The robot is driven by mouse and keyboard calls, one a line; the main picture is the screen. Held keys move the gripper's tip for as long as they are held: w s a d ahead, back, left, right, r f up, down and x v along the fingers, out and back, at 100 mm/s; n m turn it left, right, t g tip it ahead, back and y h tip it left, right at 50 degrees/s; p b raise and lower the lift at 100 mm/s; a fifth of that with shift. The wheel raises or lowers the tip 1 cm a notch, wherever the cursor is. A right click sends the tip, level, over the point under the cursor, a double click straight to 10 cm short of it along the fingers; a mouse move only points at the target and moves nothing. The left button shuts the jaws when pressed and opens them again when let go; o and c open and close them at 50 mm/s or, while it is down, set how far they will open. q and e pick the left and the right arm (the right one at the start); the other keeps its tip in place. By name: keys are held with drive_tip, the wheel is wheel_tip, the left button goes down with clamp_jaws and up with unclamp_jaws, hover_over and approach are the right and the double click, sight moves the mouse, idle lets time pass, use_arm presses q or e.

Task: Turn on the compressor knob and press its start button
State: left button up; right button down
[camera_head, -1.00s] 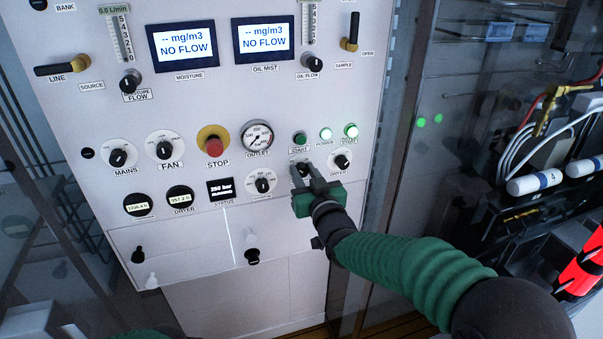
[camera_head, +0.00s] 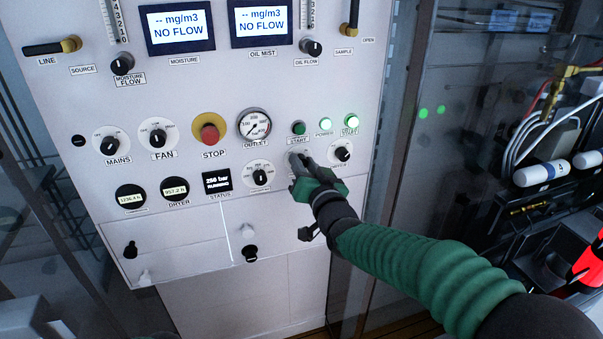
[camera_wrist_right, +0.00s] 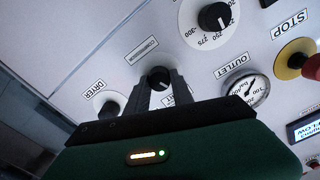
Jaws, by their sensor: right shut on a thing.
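The compressor knob (camera_wrist_right: 158,78) is a black knob beside the COMPRESSOR label in the right wrist view. My right gripper (camera_wrist_right: 158,92) is shut on it, with one finger on each side. In the head view the right gripper (camera_head: 298,160) is at the panel and hides most of this knob. The dark green start button (camera_head: 298,128) is just above the gripper, over a START label, and nothing touches it. A lit green button (camera_head: 352,121), also labelled START, is further right. My left gripper is not in view.
The dryer knob (camera_head: 342,152) is close to the right of the gripper. A black selector knob (camera_head: 260,176) is close to its left. The red STOP button (camera_head: 209,133) and outlet gauge (camera_head: 254,125) are further left. Glass and pipework stand right of the panel.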

drive_tip(key=shift+a+f+m+b, duration=0.1)
drive_tip(key=shift+f+m+b, duration=0.05)
drive_tip(key=shift+m+b, duration=3)
drive_tip(key=shift+f+m+b, duration=0.15)
drive_tip(key=shift+m+b, duration=2.6)
drive_tip(key=shift+m, duration=0.8)
drive_tip(key=c, duration=1.4)
unclamp_jaws()
drive_tip(key=shift+s+r, duration=0.1)
drive_tip(key=shift+o, duration=1.4)
drive_tip(key=shift+a+r, duration=0.1)
